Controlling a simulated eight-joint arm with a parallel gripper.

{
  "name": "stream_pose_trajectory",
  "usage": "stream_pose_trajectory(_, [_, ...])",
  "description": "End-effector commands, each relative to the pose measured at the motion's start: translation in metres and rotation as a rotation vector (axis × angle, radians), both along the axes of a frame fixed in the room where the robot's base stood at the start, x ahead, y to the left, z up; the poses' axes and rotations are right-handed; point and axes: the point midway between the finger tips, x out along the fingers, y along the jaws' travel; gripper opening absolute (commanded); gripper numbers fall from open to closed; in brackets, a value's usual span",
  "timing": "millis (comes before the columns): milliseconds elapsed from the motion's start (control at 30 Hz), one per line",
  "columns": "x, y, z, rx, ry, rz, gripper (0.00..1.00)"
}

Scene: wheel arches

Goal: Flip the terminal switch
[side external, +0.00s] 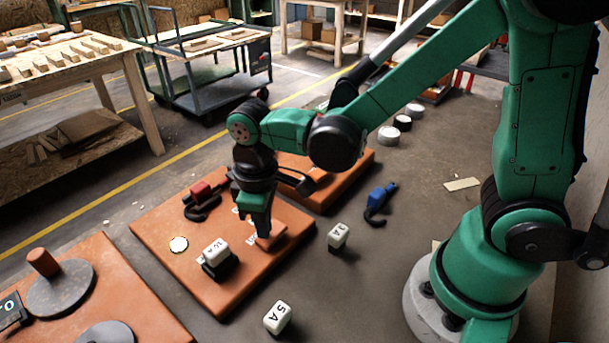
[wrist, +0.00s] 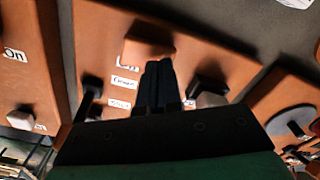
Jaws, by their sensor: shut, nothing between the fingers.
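A brown block-shaped piece (wrist: 148,46) sits on the orange board by an "On" label and looks like the switch. It also shows in the side view (side external: 271,239), partly hidden by my gripper. The orange board (side external: 165,222) lies flat on the floor. My gripper (wrist: 158,66) is shut and empty, fingers together, right beside the brown piece in the wrist view. In the side view my gripper (side external: 257,225) points down over the board's right part. I cannot tell whether the fingertips touch the piece.
White lettered blocks (side external: 338,236) (side external: 278,317) and a blue clamp (side external: 380,198) lie on the floor. Another orange board (side external: 335,180) lies behind.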

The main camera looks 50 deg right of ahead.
Motion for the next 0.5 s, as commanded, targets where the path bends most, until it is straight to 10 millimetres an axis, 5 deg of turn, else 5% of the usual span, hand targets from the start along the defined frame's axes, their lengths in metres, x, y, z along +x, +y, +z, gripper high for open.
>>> stream_pose_trajectory(500, [0.0,0.0,0.046,0.0,0.0,0.0,0.0])
